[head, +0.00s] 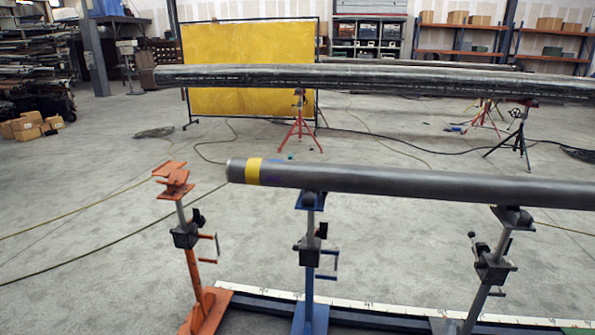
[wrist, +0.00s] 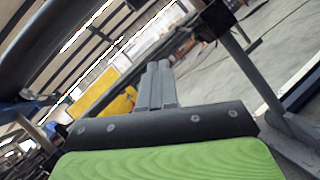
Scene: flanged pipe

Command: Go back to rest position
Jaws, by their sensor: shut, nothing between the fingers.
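My gripper (wrist: 158,68) shows only in the wrist view, with its two grey fingers together and nothing between them. It points out into the hall and is apart from the things around it. A dark pipe (wrist: 48,40) crosses the upper left of that view. In the head view, a grey pipe (head: 400,181) with a yellow band near its left end lies level on a blue stand (head: 312,230) and a grey stand (head: 497,260). My arm and gripper are out of the head view.
An orange stand (head: 188,240) with an empty top stands left of the pipe's end. A long dark pipe (head: 400,78) runs behind, before a yellow screen (head: 250,65). A stand (wrist: 245,65) is close on the right in the wrist view. Cables cross the floor; the left floor is largely clear.

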